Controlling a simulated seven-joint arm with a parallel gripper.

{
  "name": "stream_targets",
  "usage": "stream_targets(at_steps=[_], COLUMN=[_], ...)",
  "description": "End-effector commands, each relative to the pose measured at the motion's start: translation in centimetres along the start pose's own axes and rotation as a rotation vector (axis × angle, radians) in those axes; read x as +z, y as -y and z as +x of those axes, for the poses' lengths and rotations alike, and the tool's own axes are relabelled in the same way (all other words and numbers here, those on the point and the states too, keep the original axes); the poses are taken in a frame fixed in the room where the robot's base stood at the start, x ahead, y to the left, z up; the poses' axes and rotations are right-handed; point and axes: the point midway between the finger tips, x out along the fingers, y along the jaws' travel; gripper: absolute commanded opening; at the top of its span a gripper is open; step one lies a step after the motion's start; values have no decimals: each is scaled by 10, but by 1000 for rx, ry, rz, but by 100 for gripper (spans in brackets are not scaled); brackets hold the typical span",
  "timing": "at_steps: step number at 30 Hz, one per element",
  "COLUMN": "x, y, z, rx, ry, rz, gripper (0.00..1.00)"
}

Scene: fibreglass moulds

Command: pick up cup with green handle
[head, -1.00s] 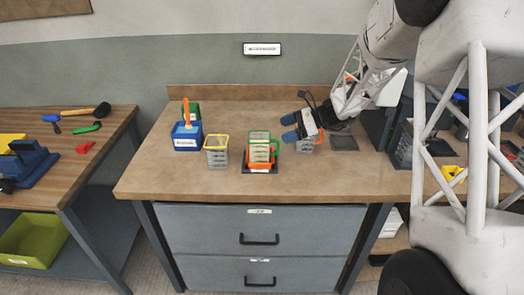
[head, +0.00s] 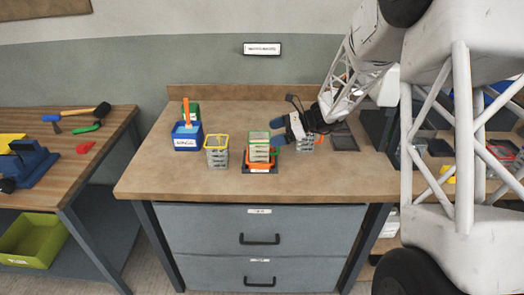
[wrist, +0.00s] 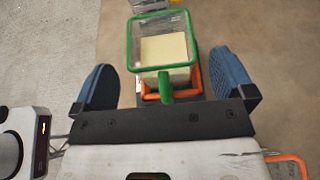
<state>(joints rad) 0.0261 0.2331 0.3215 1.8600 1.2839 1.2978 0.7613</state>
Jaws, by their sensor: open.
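The cup with the green handle (head: 259,153) is clear-walled with a green rim. It appears to sit on or in an orange-edged item (head: 262,166) on a dark base. In the wrist view, the cup (wrist: 160,45) is seen from above, with something pale yellow inside and its green handle (wrist: 166,88) pointing toward my palm. My gripper (head: 278,133) is just right of the cup in the head view. In the wrist view, the gripper (wrist: 165,82) is open, with blue fingertips left and right of the handle, apart from the cup. The green handle is partly hidden in the head view.
A yellow-rimmed cup (head: 217,152) stands left of the green one. An orange-handled cup (head: 308,144) is to the right, partly behind my gripper. A blue labelled box (head: 186,138) stands further left. The front left of the brown bench (head: 170,178) is clear.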

Motion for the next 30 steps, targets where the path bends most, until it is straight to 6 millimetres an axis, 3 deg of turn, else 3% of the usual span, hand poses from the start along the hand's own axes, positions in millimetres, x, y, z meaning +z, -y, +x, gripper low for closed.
stream_targets(at_steps=[10, 28, 30], x=[0, 0, 0], y=[-1, -1, -1], z=[34, 36, 36], rx=[2, 0, 0], ry=[0, 0, 0], rz=[0, 0, 0], gripper=[100, 100, 91])
